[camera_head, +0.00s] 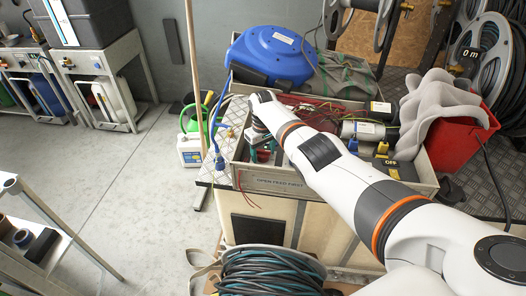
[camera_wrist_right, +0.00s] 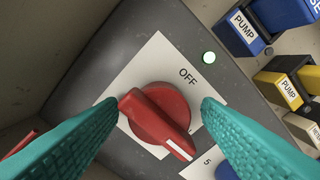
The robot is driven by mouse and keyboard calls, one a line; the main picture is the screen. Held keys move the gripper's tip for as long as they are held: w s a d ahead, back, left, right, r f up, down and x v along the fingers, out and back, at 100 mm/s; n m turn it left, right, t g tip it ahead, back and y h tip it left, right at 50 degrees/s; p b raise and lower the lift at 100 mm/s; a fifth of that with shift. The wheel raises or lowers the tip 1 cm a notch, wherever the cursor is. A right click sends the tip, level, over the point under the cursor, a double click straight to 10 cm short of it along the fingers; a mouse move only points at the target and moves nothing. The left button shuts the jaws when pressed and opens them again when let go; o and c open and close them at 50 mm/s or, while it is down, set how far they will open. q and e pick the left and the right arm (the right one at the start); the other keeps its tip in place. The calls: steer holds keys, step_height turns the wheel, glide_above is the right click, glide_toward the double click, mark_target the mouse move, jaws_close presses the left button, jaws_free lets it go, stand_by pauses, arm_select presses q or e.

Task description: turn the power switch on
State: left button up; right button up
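A red rotary switch (camera_wrist_right: 158,115) sits on a white plate on a dark grey box (camera_wrist_right: 95,75) in the right wrist view. OFF is printed on the plate above and right of the knob. The knob's white pointer line is at its lower right end, away from OFF. In the head view my right gripper (camera_head: 264,154) is inside the crate's left end, partly hiding the switch area. My left gripper is not in view.
The grey crate (camera_head: 275,184) holds cables and canisters around my arm. Blue and yellow PUMP blocks (camera_wrist_right: 240,32) are close right of the switch. A blue hose reel (camera_head: 272,55), grey cloth (camera_head: 440,105) and red bin (camera_head: 458,140) stand nearby.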

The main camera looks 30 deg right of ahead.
mark_target(263, 150)
steer(key=shift+r, duration=0.3)
step_height(263, 150, up, 4)
steer(key=shift+r+p, duration=0.25)
steer(key=shift+p, duration=0.9)
step_height(263, 150, up, 7)
steer(key=shift+f, duration=0.1)
